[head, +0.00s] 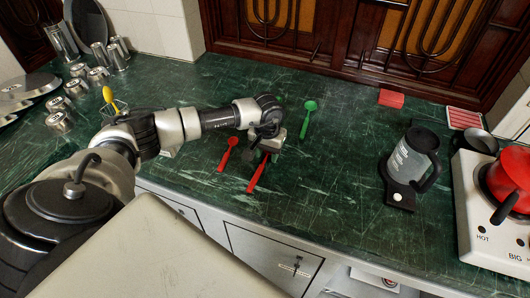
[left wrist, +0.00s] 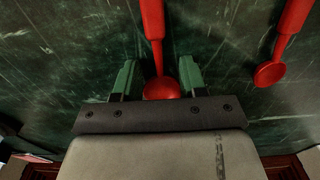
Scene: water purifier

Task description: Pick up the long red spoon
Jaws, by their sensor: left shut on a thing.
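The long red spoon (head: 257,173) lies on the green counter under my left gripper (head: 267,146), its handle pointing toward the counter's front edge. In the left wrist view, the long red spoon (left wrist: 153,30) has its round bowl end between the green fingers of my left gripper (left wrist: 158,82). My left gripper is shut on this spoon at the bowl end, low over the counter. In the head view the gripper hides the bowl. A shorter red spoon (head: 227,155) lies to the left, and it shows at the right in the left wrist view (left wrist: 288,35). My right gripper is not in view.
A green spoon (head: 308,119) lies just right of the gripper. A grey kettle (head: 412,160) stands further right, before a white stove with a red pot (head: 508,178). Metal cups (head: 98,76) stand at the left. The counter between spoons and kettle is clear.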

